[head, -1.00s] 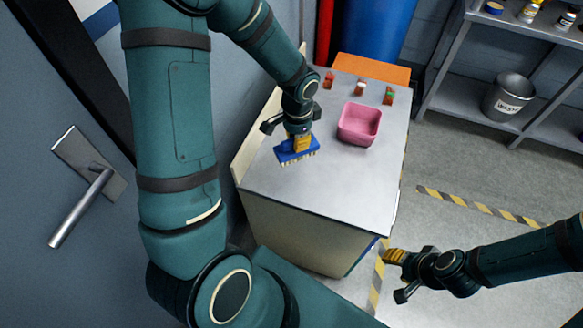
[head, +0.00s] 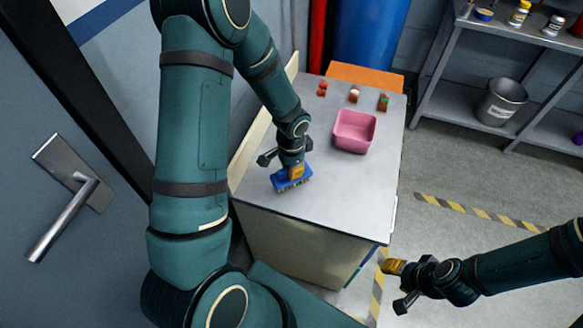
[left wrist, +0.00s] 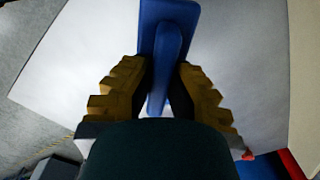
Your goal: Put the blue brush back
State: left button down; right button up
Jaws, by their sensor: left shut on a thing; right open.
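The blue brush (head: 291,179) is at the left part of the grey table top (head: 340,200), bristles down. My left gripper (head: 295,170) is shut on its handle from above. In the left wrist view the brush (left wrist: 167,14) lies between the two yellow fingers of my left gripper (left wrist: 163,85), which pinch its raised handle. I cannot tell whether the bristles touch the table. My right gripper (head: 390,268) is open and empty, to the right of the table's front corner, over the floor.
A pink bin (head: 354,131) stands right of and behind the brush. Several small items (head: 354,94) stand along the table's back. An orange surface (head: 365,75) is behind. A shelf (head: 470,105) with a metal bucket (head: 501,102) stands right. The table's front is clear.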

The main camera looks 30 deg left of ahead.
pick_arm(q)
jog(key=shift+f, duration=0.2)
jog(key=c, duration=1.1)
grip_release()
jog(key=shift+r, duration=0.2)
notch_tip(320, 180, up, 12)
jog(key=p, duration=0.3)
jog(key=s+d+f+n+h, duration=0.1)
jog(key=s+d+f+n, duration=0.1)
jog(key=d+f, duration=0.3)
jog(key=s+d+f+n+t+h, duration=0.1)
jog(key=s+d+f+n, duration=0.2)
jog(key=s+d+f, duration=0.2)
jog(key=s+d+f+n+h, duration=0.2)
jog(key=s+d+f+n, duration=0.1)
jog(key=d, duration=0.4)
jog(key=shift+s+d+f+t, duration=0.1)
jog(key=shift+d+f+t, duration=0.05)
jog(key=shift+f, duration=0.3)
jog(key=shift+s+d+f+t, duration=0.1)
jog(key=shift+d+f+t, duration=0.05)
jog(key=shift+f, duration=0.3)
